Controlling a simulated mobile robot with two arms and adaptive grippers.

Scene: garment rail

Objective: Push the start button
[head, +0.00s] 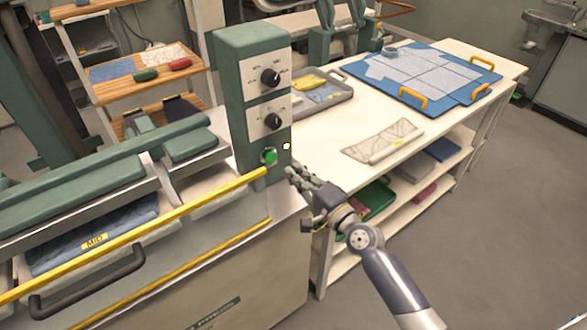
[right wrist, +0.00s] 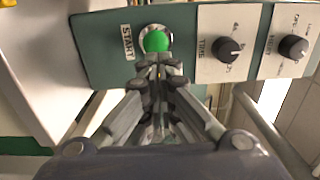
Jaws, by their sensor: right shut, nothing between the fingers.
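The green start button (head: 269,156) sits low on the front of the green control column (head: 241,110), below two black dials. In the right wrist view the button (right wrist: 156,41) shows large in a pale ring, beside a START label (right wrist: 128,42). My right gripper (head: 291,172) is shut and empty, a little right of and below the button in the head view. In the right wrist view its fingertips (right wrist: 158,60) point at the button's lower edge. I cannot tell whether they touch it. My left gripper is not in view.
A yellow bar (head: 150,232) runs along the press front, ending just below the button. A white table (head: 330,150) right of the column holds a grey tray (head: 325,103), a folded patterned cloth (head: 383,141) and a blue board (head: 462,94). Open floor lies at the right.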

